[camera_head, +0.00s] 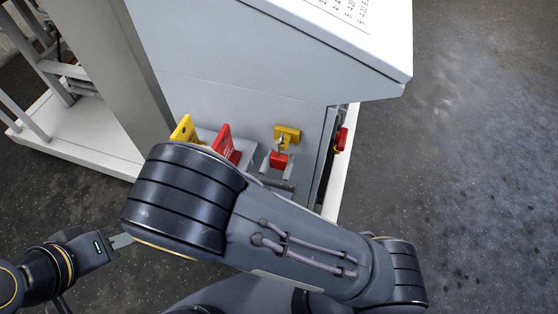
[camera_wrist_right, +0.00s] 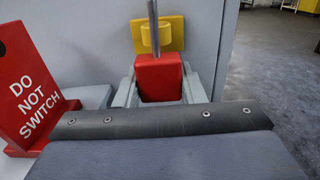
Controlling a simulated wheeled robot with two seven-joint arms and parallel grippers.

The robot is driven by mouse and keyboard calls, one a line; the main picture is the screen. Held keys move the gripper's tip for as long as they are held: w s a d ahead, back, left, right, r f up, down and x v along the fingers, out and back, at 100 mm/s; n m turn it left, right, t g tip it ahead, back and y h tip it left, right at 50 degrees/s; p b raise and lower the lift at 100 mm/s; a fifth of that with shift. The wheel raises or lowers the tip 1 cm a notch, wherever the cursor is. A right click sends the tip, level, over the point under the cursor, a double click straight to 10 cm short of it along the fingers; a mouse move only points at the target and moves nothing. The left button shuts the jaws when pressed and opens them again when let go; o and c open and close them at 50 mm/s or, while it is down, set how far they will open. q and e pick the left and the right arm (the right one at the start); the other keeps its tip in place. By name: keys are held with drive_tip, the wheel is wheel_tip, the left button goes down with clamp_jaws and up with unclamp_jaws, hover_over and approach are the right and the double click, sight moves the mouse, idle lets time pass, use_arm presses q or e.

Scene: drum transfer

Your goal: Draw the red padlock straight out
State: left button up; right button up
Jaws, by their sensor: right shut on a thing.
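The red padlock (camera_head: 279,160) is at the front of the grey cabinet, just below a yellow hasp (camera_head: 288,134). Its grey shackle stands up in front of the yellow part. In the right wrist view the padlock (camera_wrist_right: 160,79) sits upright between the two grey fingers of my right gripper (camera_wrist_right: 158,88), which is shut on it. The right gripper (camera_head: 277,167) also shows in the head view, partly hidden by my arm. I cannot tell if the shackle is still through the hasp. My left gripper (camera_head: 121,241) is empty at the lower left, away from the cabinet.
A red sign (camera_wrist_right: 30,90) reading "DO NOT SWITCH" stands left of the padlock. A yellow tag (camera_head: 184,129) is further left. A red-and-yellow switch (camera_head: 341,139) is on the cabinet's right side. Open floor (camera_head: 470,190) lies to the right.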

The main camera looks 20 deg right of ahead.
drive_tip(key=shift+a, duration=0.1)
drive_tip(key=v, duration=0.9)
idle(0.7)
